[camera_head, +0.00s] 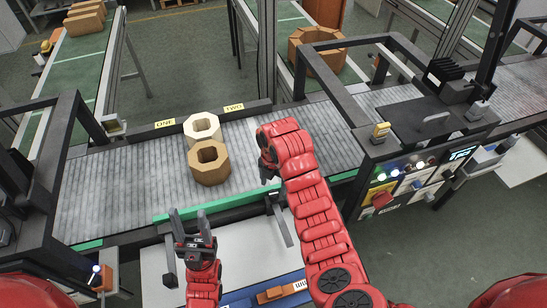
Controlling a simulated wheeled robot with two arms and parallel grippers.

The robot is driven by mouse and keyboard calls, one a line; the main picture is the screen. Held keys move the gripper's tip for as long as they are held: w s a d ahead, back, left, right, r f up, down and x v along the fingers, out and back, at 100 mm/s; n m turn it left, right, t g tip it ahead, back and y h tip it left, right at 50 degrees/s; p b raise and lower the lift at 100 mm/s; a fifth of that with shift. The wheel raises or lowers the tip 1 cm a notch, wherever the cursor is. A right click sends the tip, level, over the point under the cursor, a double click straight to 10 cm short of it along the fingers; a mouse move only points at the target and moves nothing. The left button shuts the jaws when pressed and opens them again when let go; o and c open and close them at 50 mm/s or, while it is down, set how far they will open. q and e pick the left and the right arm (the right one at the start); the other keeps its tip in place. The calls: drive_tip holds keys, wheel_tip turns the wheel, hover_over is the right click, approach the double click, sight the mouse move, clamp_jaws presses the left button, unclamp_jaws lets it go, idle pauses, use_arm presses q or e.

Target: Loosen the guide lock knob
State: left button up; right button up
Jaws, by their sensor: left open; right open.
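No part is clearly recognisable as the guide lock knob. A dark bracket with a downward bar (279,218) is at the conveyor's front edge, just below my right gripper. A green guide strip (225,205) runs along that front edge. My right gripper (267,172) is over the front side of the conveyor, pointing down and mostly hidden by my red forearm. It is open, and whether it touches anything is hidden. My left gripper (190,222) is open and empty, pointing up the picture, in front of the conveyor and left of the bracket.
A cream octagonal block (202,126) and a tan one (208,162) stand on the grey roller conveyor (110,190). A white surface (245,250) lies below the conveyor.

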sight(273, 193)
wheel_tip(273, 193, up, 13)
drive_tip(key=p, duration=0.4)
idle(0.4)
